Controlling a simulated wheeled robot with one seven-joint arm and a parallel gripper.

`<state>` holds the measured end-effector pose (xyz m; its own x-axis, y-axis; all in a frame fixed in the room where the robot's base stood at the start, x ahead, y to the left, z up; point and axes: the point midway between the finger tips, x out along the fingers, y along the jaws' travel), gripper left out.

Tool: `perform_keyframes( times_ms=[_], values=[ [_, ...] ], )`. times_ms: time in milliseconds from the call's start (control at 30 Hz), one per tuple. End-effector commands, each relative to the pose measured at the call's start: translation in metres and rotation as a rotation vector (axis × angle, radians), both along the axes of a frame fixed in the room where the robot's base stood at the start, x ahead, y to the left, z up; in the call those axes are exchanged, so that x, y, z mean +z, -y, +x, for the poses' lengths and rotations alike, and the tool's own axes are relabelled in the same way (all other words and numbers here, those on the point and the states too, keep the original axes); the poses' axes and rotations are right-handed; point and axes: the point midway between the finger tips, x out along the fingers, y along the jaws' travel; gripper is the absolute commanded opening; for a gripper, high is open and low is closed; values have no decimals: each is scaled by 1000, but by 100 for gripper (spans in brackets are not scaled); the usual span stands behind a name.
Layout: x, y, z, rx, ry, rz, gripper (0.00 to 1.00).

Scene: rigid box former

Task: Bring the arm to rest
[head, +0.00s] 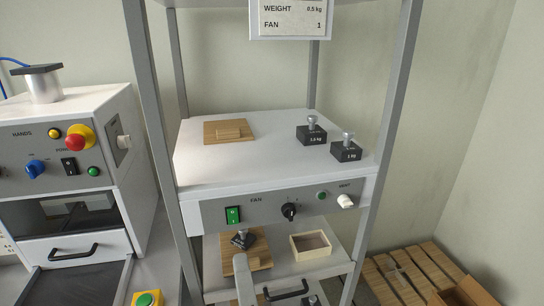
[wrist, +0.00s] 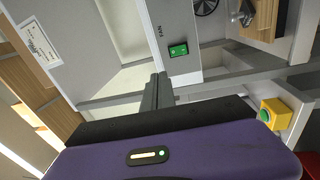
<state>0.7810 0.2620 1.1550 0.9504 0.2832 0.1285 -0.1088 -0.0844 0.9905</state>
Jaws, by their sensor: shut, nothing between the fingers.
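In the wrist view my gripper (wrist: 160,76) shows as two dark fingers held together, with nothing between them. They point away from the purple and black body at the bottom of that view. A grey machine front with a green switch (wrist: 178,50) appears behind and beside the fingertips. I cannot tell the gap between them, and no contact is clear. I cannot make out my gripper in the head view.
In the head view a rack holds a white machine (head: 270,150) with a wooden block (head: 229,131) and two black weights (head: 311,134) on top. A control box (head: 60,160) stands left. A wooden pallet (head: 405,275) lies at lower right. A yellow button box (wrist: 275,113) shows in the wrist view.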

Motion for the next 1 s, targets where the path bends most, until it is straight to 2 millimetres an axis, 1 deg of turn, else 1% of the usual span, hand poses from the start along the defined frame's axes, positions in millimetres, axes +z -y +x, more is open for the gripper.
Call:
perform_keyframes(
  times_ms=[67,133,167,200,267,367,467,567,600,667,800,967,1000],
  values=[
    [8,-6,-3,42,2,86,0],
    [20,-11,-9,97,4,200,0],
    [21,-11,-14,123,-6,255,0],
    [18,-8,-21,155,-28,330,0],
    [12,-1,-31,187,-60,425,0],
    [-1,15,-45,218,-113,556,0],
    [-16,34,-61,234,-172,685,0],
    [-34,60,-81,234,-235,823,0],
    [-41,72,-90,228,-259,880,0],
    [-51,90,-104,215,-295,965,0],
    [-72,131,-139,163,-360,1145,0],
    [-90,176,-182,73,-414,1315,0],
    [-94,186,-194,46,-425,1351,0]
  ],
)
